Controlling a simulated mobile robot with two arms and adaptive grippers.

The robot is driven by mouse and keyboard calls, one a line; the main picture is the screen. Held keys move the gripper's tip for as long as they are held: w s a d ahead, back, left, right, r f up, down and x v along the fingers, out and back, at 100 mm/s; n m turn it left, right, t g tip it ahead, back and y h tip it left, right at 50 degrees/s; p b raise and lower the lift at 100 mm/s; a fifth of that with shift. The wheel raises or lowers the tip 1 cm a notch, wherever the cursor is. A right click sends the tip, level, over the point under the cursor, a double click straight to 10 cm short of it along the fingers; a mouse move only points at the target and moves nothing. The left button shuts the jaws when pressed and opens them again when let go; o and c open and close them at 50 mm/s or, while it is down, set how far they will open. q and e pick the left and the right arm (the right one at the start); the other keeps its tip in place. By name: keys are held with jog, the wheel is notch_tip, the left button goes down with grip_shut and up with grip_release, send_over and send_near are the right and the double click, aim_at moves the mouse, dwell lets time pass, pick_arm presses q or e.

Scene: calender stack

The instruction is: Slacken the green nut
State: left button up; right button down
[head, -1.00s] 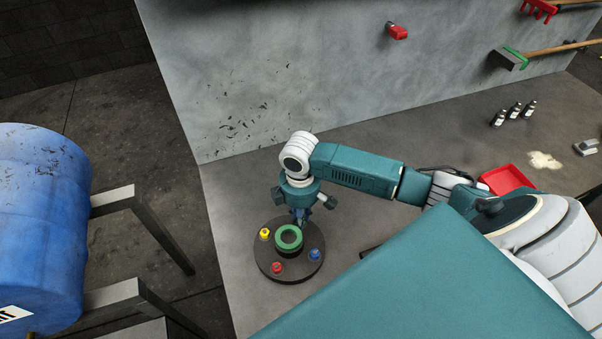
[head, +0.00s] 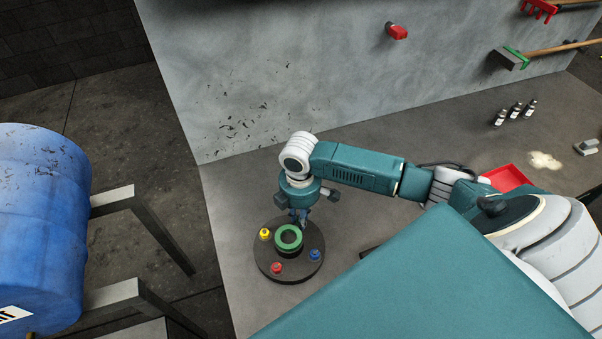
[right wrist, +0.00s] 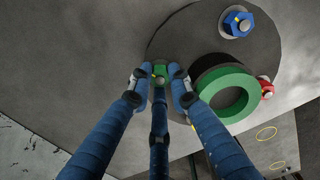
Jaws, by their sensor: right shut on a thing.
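The green nut (right wrist: 159,70) sits near the rim of a dark round plate (head: 268,264), with a pale bolt end showing in its middle. My right gripper (right wrist: 160,88) is shut on it, its blue fingers on either side and a third finger below in the right wrist view. In the head view the right gripper (head: 301,219) points down at the far edge of the plate and hides the nut. My left gripper is not in view.
A green ring (head: 288,238) on a dark hub stands in the plate's middle, close beside the fingers. Yellow (head: 265,234), red (head: 277,267) and blue (head: 314,255) nuts sit around it. A red tray (head: 507,177) and small bottles (head: 515,110) are farther right on the bench.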

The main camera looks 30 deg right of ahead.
aim_at(298, 220)
jog(key=c, duration=1.9)
grip_release()
jog(key=shift+w+a+r, duration=0.15)
jog(key=shift+w+a, duration=0.05)
jog(key=shift+c, duration=0.2)
jog(key=shift+o, duration=0.4)
jog(key=shift+a, duration=0.1)
notch_tip(298, 220, up, 12)
